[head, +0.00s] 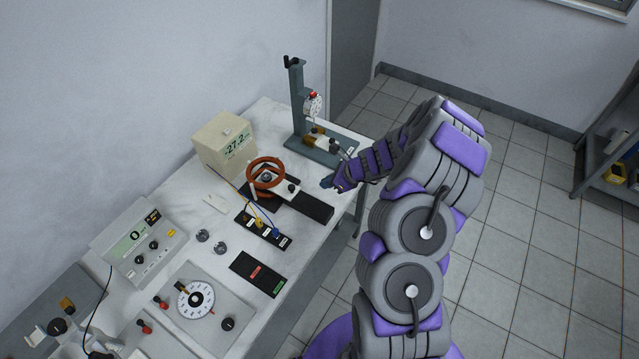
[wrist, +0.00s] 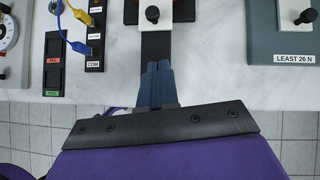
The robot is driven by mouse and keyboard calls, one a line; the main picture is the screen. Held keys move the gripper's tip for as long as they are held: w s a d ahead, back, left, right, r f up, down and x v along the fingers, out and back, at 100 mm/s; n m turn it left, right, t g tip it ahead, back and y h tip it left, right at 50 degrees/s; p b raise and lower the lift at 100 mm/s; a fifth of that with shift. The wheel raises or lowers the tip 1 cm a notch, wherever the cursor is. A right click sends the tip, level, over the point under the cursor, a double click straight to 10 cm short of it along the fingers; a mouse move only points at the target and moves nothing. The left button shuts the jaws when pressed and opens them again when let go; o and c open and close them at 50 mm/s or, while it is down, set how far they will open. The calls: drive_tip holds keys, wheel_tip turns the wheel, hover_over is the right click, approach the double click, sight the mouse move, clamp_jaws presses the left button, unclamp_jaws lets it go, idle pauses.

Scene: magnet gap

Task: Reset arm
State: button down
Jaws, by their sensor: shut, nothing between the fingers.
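My gripper (head: 328,182) is at the end of my purple and grey arm, above the front edge of the white marble-look bench (head: 218,263). In the wrist view its blue fingers (wrist: 157,84) are together, with nothing between them. They overlap the near end of the black rail (wrist: 156,45) in that view; I cannot tell the height between them. The rail also shows in the head view (head: 316,208), carrying a white block with a black knob, beside a copper-coloured coil (head: 265,173).
A grey stand with a dial gauge (head: 312,104) is at the bench's far end. A black terminal strip (head: 262,229) has blue and yellow leads. Open tiled floor (head: 530,230) lies right of the bench.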

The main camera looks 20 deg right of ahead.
drive_tip(key=shift+s+r, duration=0.35)
drive_tip(key=shift+r, duration=0.4)
drive_tip(key=s+a+r+n+g+y+b, duration=0.1)
drive_tip(key=s+a+r+n+g, duration=0.1)
drive_tip(key=s+a+r+n, duration=0.45)
drive_tip(key=s+a+r+n+g+y+b, duration=0.15)
drive_tip(key=s+a+r+n, duration=0.25)
drive_tip(key=a+r+n, duration=0.5)
drive_tip(key=s+d+r+n+g+h+b, duration=0.2)
drive_tip(key=s+n+h, duration=0.2)
drive_tip(key=s, duration=1.1)
drive_tip(key=s+d+r+n+g+h+b, duration=0.2)
drive_tip(key=s+n+h, duration=0.2)
drive_tip(key=s, duration=1)
drive_tip(key=n, duration=0.3)
drive_tip(key=shift+s+d+r, duration=0.15)
drive_tip(key=shift+s+r, duration=0.15)
drive_tip(key=shift+s, duration=0.05)
